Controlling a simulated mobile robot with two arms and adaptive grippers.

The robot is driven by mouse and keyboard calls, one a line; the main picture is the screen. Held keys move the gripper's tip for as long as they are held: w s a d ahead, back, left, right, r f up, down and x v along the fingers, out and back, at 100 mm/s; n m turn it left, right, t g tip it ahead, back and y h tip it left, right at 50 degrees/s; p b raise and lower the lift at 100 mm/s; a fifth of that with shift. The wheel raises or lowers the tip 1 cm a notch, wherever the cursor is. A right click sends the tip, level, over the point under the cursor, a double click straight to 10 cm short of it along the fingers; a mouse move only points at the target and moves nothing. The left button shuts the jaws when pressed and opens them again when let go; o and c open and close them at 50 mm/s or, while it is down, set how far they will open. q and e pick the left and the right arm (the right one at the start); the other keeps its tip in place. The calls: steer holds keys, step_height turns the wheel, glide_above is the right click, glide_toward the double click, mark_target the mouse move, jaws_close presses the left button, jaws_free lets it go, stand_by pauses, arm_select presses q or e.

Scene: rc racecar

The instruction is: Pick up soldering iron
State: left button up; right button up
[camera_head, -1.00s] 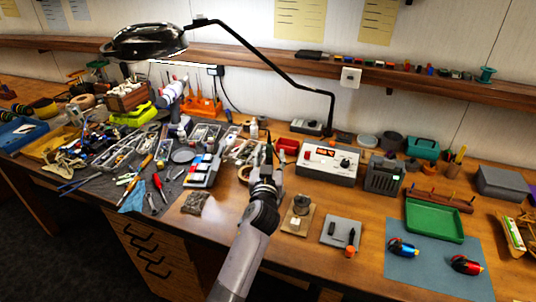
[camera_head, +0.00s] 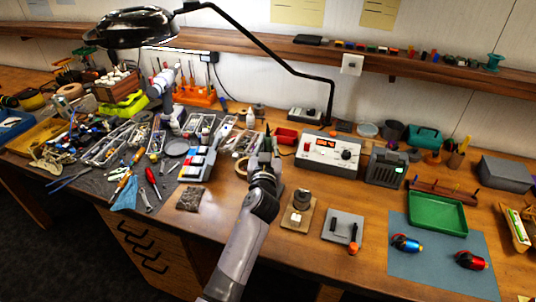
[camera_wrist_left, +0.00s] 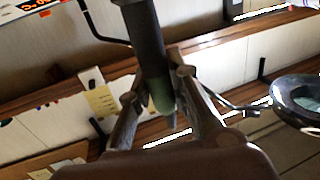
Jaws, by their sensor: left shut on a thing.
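My left gripper (camera_head: 264,157) is above the wooden bench, just left of the soldering station. In the left wrist view my left gripper (camera_wrist_left: 162,88) is shut on a dark cylinder with a greenish end, which looks like the soldering iron (camera_wrist_left: 143,40). In the head view only a thin dark part of the iron (camera_head: 267,137) shows above the fingers. The station (camera_head: 329,154), a pale box with a lit red display and a knob, stands right of the gripper. My right gripper is not in view.
A black lamp (camera_head: 130,27) arches over the bench's back left. Tools and parts trays crowd the left. A red bin (camera_head: 286,135) is behind the gripper. A green tray (camera_head: 436,214) and blue mat (camera_head: 425,270) lie at the right. The front bench middle has some bare wood.

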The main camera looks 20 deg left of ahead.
arm_select(q)
jaws_close()
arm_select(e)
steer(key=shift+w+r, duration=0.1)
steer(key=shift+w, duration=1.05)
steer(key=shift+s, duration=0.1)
arm_select(q)
steer(key=shift+r, duration=0.55)
step_height(320, 180, up, 19)
steer(key=b, duration=0.1)
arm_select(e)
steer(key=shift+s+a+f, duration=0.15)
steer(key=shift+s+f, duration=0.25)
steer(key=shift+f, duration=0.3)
